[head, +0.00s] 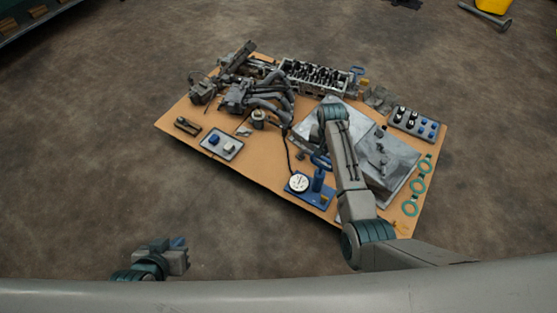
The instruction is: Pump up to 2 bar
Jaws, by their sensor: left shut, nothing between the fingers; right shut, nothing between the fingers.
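A blue hand pump (318,181) stands on a blue base near the front edge of the brown board. Its round white pressure gauge (299,182) sits at its left; the needle is too small to read. A blue handle (321,161) shows at the top of the pump, just left of my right arm. A dark hose (289,150) runs up from the gauge toward the engine parts. My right arm reaches over the board beside the pump; its gripper is hidden behind the arm. My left gripper (176,256) is shut and empty, low at the left, off the board.
Engine parts (265,98) and a cylinder head (315,76) lie at the back of the board (187,150). Grey metal sheets (392,180), green rings (415,190) and a tray (413,124) are at the right. Another tray (221,144) is at the left. The floor left is clear.

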